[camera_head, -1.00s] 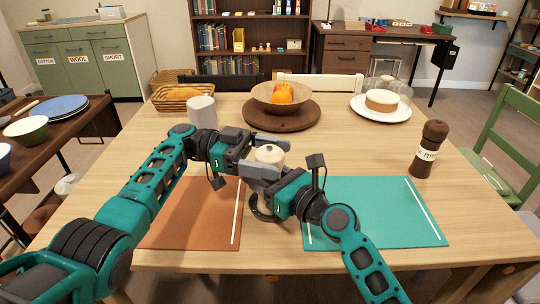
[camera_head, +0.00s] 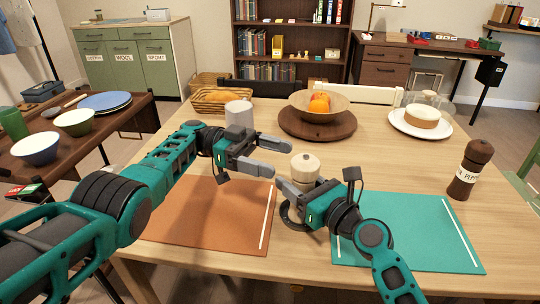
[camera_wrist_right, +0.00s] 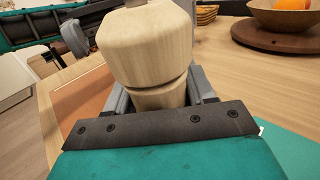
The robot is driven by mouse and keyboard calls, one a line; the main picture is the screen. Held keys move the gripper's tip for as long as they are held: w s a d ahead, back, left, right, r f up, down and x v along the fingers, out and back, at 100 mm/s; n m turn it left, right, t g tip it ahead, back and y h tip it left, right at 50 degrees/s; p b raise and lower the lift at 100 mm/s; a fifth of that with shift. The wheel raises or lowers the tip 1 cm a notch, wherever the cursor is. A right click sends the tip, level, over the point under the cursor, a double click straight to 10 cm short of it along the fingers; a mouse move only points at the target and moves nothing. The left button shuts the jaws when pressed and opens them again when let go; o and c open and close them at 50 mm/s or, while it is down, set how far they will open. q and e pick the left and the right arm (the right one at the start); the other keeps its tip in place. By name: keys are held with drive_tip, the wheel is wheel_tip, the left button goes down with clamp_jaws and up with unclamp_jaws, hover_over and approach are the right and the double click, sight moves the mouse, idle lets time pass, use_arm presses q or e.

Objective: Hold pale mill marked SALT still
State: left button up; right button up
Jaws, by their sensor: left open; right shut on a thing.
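The pale wooden mill (camera_head: 305,168) stands upright near the middle of the table, between the two placemats; its SALT marking is not visible. Its rounded top fills the upper middle of the right wrist view (camera_wrist_right: 148,45). My right gripper (camera_head: 298,190) is shut on the mill's body, below its top. My left gripper (camera_head: 272,155) is open and empty, just left of the mill and apart from it, with its fingers pointing toward it. A dark mill marked PEPPER (camera_head: 471,170) stands upright at the table's right side.
A brown placemat (camera_head: 215,225) lies left and a teal placemat (camera_head: 410,235) right. A dark ring-shaped thing (camera_head: 290,217) lies beside the mill. Behind are a white cup (camera_head: 239,115), a fruit bowl (camera_head: 300,108) on a round board, and a cake on a white plate (camera_head: 400,125).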

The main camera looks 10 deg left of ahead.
idle(0.6)
use_arm(q)
drive_tip(key=n+t+y, duration=0.4)
drive_tip(key=n+y, duration=0.6)
drive_tip(key=y, duration=0.2)
approach(306, 158)
drive_tip(key=f, duration=0.1)
drive_tip(key=s+d+r+n+t+y, duration=0.2)
drive_tip(key=s+d+n+t+y, duration=0.15)
drive_tip(key=s+n+t, duration=0.35)
drive_tip(key=shift+n+g, duration=0.5)
drive_tip(key=shift+g, duration=0.2)
drive_tip(key=x, duration=0.4)
drive_tip(key=w+x, duration=0.1)
drive_tip(key=x, duration=0.3)
drive_tip(key=a+x, duration=0.1)
drive_tip(key=x, duration=0.3)
drive_tip(key=shift+w+r, duration=0.25)
drive_tip(key=shift+w, duration=0.05)
drive_tip(key=shift+c, duration=0.5)
drive_tip(key=c, duration=0.9)
